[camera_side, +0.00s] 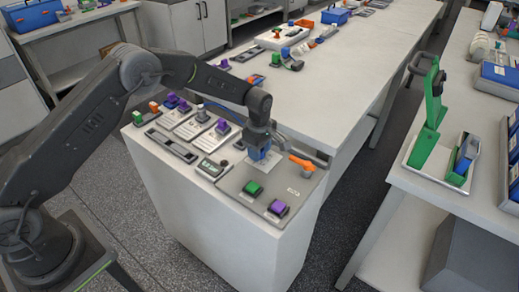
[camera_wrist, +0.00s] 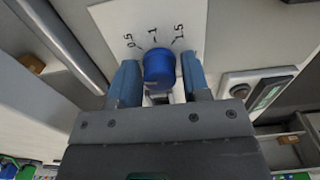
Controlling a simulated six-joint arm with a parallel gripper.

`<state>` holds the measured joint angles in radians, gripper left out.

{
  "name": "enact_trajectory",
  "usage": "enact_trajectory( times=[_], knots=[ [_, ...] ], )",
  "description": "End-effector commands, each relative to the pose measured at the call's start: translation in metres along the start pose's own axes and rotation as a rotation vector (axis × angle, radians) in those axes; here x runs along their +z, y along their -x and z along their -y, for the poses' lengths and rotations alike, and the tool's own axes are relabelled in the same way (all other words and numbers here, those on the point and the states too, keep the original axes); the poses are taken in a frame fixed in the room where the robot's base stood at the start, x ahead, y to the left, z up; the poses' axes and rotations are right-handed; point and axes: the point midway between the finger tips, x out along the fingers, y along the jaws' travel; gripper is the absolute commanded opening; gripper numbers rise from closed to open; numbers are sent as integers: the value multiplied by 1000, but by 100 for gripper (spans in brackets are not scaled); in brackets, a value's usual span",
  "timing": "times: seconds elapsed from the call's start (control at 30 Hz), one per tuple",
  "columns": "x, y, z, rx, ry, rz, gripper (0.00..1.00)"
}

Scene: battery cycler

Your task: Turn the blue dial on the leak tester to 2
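The blue dial (camera_wrist: 160,68) shows in the wrist view, on a white scale plate (camera_wrist: 112,22) marked 0.5, 1 and 1.5 around its far side. No pointer mark on the dial is clear, so I cannot tell its setting. The 2 mark is not visible. My gripper (camera_wrist: 161,62) has one blue finger on each side of the dial, very close to it, with a thin gap at the right finger. In the side view my gripper (camera_side: 261,154) points down over the grey panel (camera_side: 235,181), and the fingers mostly hide the dial.
An orange handle (camera_side: 302,163) stands just right of my gripper. Green (camera_side: 253,188) and purple (camera_side: 278,208) buttons sit in front. A small display unit (camera_side: 212,169) and modules with purple knobs lie to the left. The bench (camera_side: 340,75) behind has open surface.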

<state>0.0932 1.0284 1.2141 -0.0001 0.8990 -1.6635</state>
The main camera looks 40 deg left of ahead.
Motion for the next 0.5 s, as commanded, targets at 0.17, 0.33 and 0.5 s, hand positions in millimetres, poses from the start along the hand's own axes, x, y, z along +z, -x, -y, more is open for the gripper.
enact_trajectory(
  times=[0.17, 0.33, 0.5],
  knots=[
    [0, 0, 0, 0, 0, 0, 26],
    [0, 0, 0, 0, 0, 0, 10],
    [0, 0, 0, -1, -5, 0, 7]
  ],
)
